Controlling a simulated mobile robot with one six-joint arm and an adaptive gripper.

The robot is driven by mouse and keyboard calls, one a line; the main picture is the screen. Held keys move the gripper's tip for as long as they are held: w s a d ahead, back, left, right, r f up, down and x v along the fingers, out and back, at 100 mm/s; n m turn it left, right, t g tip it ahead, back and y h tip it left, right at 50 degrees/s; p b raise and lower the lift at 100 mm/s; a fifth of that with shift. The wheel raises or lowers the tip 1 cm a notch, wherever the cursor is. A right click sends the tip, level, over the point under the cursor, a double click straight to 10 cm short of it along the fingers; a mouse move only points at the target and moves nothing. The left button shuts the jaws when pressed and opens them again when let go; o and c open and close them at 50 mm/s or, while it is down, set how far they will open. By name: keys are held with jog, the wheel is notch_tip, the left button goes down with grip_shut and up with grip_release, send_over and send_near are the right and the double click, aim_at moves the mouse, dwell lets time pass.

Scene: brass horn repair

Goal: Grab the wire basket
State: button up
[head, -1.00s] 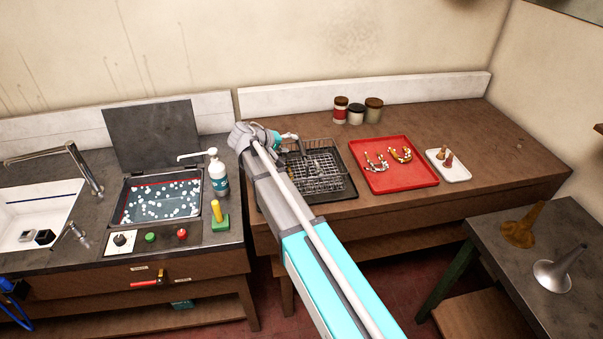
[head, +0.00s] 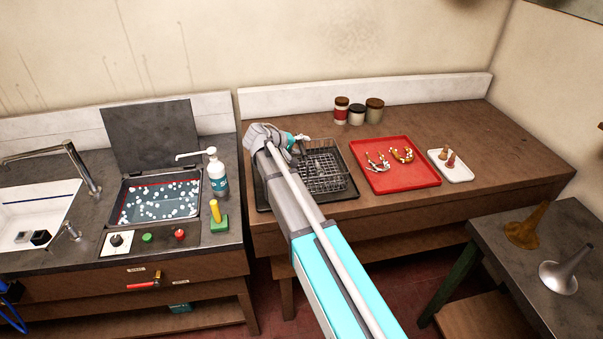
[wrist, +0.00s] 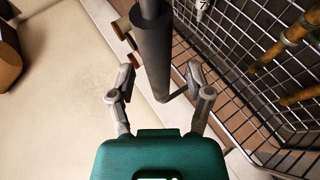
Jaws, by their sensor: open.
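The wire basket (head: 326,173) sits on a dark tray (head: 346,190) on the brown bench. In the wrist view its wire mesh (wrist: 243,88) fills the right side, with brass-coloured parts (wrist: 285,45) inside. A dark grey cylindrical grip (wrist: 155,55), apparently the basket's handle, stands between the fingers of my gripper (wrist: 160,76). The fingers are open, one on each side of the grip, with gaps visible. In the head view my gripper (head: 301,138) is at the basket's back left. My arm hides part of the basket's left side and the tray.
Right of the basket are a red tray (head: 391,183) with brass parts and a small white tray (head: 462,176). Several jars (head: 356,115) stand behind. On the left are an ultrasonic bath (head: 160,203) with an open lid and a white pump bottle (head: 217,175). The bench's right end is clear.

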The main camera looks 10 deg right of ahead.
grip_shut()
dwell(0.4)
jog(key=shift+r, duration=0.1)
dwell(0.3)
jog(key=shift+r+p, duration=1.25)
jog(key=shift+p, duration=0.15)
jog(key=s+a+r+p, duration=0.3)
jog(key=s+r+p, duration=0.7)
jog(key=s, duration=0.3)
jog(key=shift+s+a+r, duration=0.15)
jog(key=shift+s+a, duration=0.1)
